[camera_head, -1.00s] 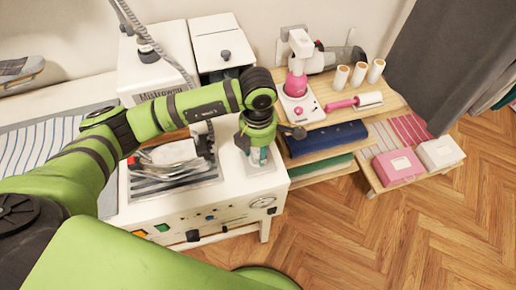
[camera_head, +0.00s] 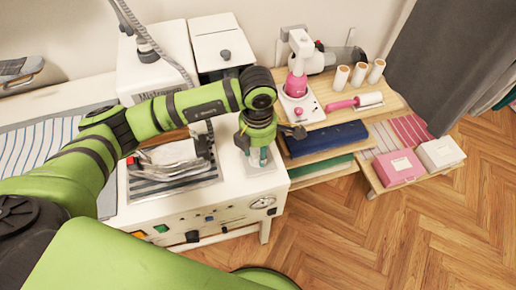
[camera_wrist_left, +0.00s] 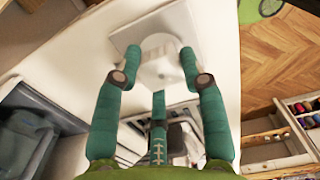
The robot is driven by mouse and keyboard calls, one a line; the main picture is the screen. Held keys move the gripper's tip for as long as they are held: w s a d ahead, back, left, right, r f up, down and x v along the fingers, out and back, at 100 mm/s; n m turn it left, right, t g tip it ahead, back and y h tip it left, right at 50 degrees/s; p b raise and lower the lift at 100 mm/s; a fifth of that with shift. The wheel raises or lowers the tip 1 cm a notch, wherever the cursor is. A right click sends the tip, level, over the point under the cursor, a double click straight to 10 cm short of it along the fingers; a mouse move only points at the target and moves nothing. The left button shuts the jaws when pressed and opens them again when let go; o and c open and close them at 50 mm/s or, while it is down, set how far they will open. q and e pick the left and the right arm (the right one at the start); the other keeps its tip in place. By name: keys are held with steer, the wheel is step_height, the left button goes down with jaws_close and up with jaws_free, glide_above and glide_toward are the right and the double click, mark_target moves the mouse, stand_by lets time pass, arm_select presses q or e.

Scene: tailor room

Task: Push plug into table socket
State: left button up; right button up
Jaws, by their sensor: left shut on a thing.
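My left gripper (camera_head: 258,156) points down at the right end of the white ironing table (camera_head: 220,190). In the left wrist view, its teal fingers (camera_wrist_left: 160,65) close around a round white plug (camera_wrist_left: 158,76). The square, pale table socket plate (camera_wrist_left: 128,36) lies directly beyond the plug, and its edge also shows under the fingers in the head view (camera_head: 267,173). The plug overlaps the plate in the picture. I cannot tell how deep it sits, because the fingers and plug hide the contact. My right gripper is not in view.
An iron (camera_head: 172,155) rests on the table left of the gripper. White boxes stand behind. To the right, a wooden shelf (camera_head: 385,105) holds a pink-and-white device (camera_head: 299,85), several thread spools and a pink roller. Wooden floor is clear at lower right.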

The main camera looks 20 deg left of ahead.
mark_target(258, 152)
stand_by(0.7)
arm_select(q)
steer(key=shift+f+b, duration=0.6)
steer(key=shift+b, duration=0.3)
steer(key=o, duration=1.1)
steer(key=shift+o, duration=0.2)
steer(key=shift+r, duration=0.1)
step_height(258, 152, up, 12)
